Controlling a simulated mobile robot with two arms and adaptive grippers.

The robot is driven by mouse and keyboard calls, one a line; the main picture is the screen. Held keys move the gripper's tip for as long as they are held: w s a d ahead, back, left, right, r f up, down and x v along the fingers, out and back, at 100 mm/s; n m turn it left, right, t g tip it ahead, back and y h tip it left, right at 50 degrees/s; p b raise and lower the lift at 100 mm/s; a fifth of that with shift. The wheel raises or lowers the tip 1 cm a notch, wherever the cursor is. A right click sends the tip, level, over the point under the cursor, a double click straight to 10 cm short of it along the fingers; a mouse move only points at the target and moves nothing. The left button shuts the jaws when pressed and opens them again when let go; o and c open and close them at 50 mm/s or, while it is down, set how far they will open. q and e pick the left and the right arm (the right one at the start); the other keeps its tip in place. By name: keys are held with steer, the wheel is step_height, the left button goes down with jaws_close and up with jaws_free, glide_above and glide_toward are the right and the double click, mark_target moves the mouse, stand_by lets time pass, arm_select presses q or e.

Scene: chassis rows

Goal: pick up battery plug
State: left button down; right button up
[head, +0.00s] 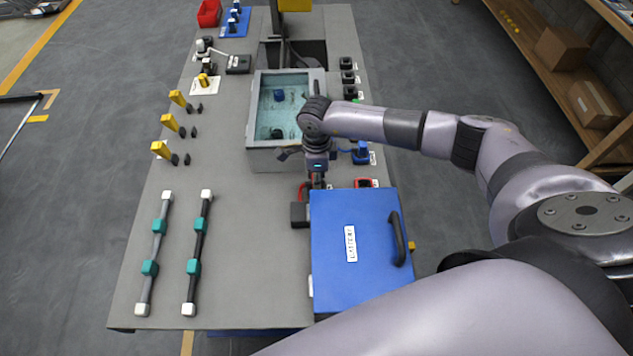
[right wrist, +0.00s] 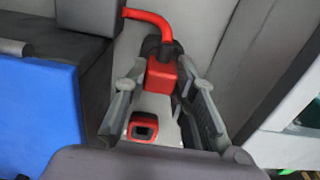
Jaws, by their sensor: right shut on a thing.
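The battery plug (right wrist: 163,73) is a red block with a curved red cable in the right wrist view. My right gripper (right wrist: 163,92) has its fingers on both sides of the plug, shut on it. In the head view my right gripper (head: 317,180) points down between the grey bin and the blue battery box (head: 375,228). The red cable (head: 302,191) shows just left of it there, and the plug is mostly hidden. A red-rimmed socket (right wrist: 143,127) lies below the plug in the wrist view, apart from it. My left gripper is not in view.
A grey bin (head: 255,135) with a teal interior stands just behind the gripper. A dark block (head: 299,214) sits beside the blue box. Two rods with teal clamps (head: 158,226) and several yellow-handled tools (head: 169,122) lie left. The table's middle left is clear.

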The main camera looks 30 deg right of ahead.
jaws_close()
steer(key=shift+r, duration=0.1)
